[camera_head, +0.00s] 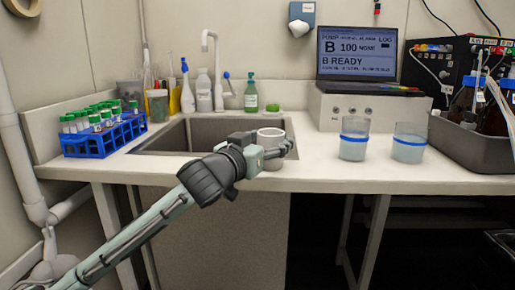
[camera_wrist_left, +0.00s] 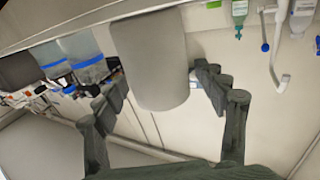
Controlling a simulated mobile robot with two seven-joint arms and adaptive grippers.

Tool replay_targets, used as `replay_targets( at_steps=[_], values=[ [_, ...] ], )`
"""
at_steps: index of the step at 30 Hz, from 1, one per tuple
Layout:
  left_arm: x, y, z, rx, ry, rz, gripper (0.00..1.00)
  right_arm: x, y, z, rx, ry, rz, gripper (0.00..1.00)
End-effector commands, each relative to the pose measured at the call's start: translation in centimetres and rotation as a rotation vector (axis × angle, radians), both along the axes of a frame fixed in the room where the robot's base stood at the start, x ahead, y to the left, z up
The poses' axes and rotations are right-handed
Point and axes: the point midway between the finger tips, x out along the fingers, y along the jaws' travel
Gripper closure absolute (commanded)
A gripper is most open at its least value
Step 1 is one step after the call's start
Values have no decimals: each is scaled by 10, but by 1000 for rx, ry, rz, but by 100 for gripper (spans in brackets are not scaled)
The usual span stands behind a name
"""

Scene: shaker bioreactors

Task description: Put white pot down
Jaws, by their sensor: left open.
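The white pot (camera_head: 270,133) is at the front of the counter, at the right end of the sink. It looks upright, and its lower part is partly hidden by my gripper. My left gripper (camera_head: 281,150) reaches in from the left and is at the pot's front side. In the left wrist view the pot (camera_wrist_left: 150,60) shows as a grey-white cylinder between the two spread fingers of my left gripper (camera_wrist_left: 160,85). The fingers are open, with a visible gap on the right side. My right gripper is not in view.
Two beakers with blue bands (camera_head: 354,140) (camera_head: 409,144) stand right of the pot. A sink (camera_head: 180,136) lies to its left, with bottles behind. A blue tube rack (camera_head: 103,139) is at far left. A laptop (camera_head: 357,57) and grey tray (camera_head: 466,146) are at right.

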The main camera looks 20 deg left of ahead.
Motion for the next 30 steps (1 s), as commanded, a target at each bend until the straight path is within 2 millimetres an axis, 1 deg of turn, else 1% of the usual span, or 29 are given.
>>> replay_targets(
  at_steps=[1,4,9,12,15,18,21,30],
  values=[
    [-9,1,-3,1,3,-1,29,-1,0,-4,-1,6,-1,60],
    [-29,4,-4,3,4,-2,29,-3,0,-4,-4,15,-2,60],
    [-67,10,-4,2,3,-1,29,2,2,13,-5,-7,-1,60],
    [-85,12,-3,3,3,-2,29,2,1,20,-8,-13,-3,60],
    [-99,15,-3,3,4,-1,29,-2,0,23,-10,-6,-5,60],
    [-107,16,-2,1,3,-1,29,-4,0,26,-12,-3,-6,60],
    [-111,17,-1,1,2,-1,29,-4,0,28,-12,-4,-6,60],
    [-111,17,-1,1,1,-1,29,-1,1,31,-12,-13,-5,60]
  ],
)
